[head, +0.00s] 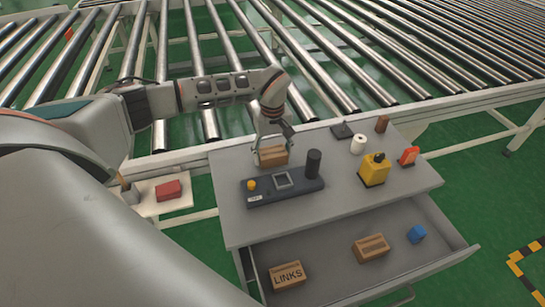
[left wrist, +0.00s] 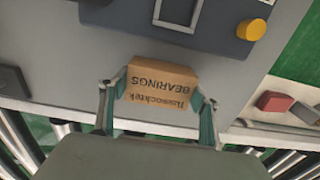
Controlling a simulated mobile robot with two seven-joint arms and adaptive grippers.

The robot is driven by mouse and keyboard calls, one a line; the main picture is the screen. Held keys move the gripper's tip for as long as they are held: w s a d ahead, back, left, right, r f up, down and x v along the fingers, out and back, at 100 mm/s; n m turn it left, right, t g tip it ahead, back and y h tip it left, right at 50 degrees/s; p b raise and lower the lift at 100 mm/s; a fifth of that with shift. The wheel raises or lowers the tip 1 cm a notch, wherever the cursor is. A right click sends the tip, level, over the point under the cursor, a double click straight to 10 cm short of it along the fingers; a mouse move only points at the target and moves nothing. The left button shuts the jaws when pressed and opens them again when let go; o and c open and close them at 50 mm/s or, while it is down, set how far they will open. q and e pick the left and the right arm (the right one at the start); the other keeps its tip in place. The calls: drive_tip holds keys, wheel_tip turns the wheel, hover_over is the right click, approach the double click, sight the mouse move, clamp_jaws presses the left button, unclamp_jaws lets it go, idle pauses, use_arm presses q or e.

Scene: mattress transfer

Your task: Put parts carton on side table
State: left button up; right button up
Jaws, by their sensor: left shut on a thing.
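My left gripper (head: 271,150) is shut on a small brown parts carton (head: 273,157) at the back left of the grey cabinet top. In the left wrist view the carton (left wrist: 160,84) sits between both fingers and its printing, "BEARINGS", appears upside down. I cannot tell whether the carton touches the surface under it. A small white side table (head: 150,211) stands left of the cabinet, with a red box (head: 168,190) and a grey item with a wooden part on it. My right gripper is not in view.
The grey cabinet (head: 228,215) carries a dark control panel (head: 283,187), a yellow device (head: 375,170), a white roll and other small items. Its drawer is open, holding a "LINKS" carton (head: 287,275), another carton (head: 371,248) and a blue block (head: 417,234). Roller conveyors run behind.

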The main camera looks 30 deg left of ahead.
sight(272, 151)
use_arm(q)
drive_tip(key=shift+f, duration=0.7)
drive_tip(key=o, duration=1.3)
drive_tip(key=shift+f, duration=0.15)
wheel_tip(272, 151, up, 12)
drive_tip(key=shift+r, duration=0.2)
